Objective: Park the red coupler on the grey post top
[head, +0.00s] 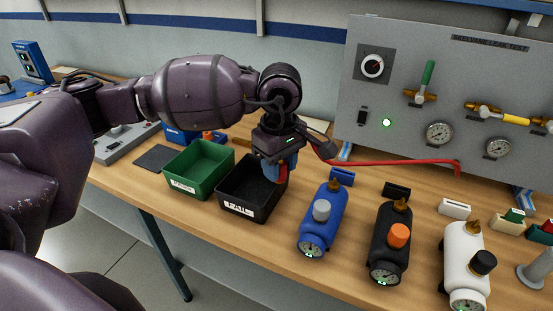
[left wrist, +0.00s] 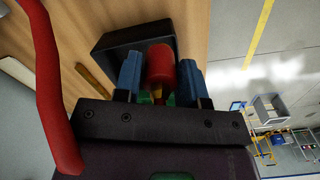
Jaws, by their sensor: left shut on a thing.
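My left gripper (head: 278,172) is shut on the red coupler (head: 283,174), above the black FAIL tray (head: 246,211). In the left wrist view the red coupler (left wrist: 160,67) sits between the two blue fingers of my left gripper (left wrist: 160,80), with the dark tray (left wrist: 115,42) behind it. A red hose (head: 390,162) runs from near the gripper to the grey panel and also shows in the wrist view (left wrist: 50,90). A grey post (head: 536,270) with a wide base stands at the right edge, partly cut off, far from the gripper. My right gripper is not in view.
A green tray (head: 199,172) stands left of the black one. The grey panel (head: 450,60) with gauges rises at the back.

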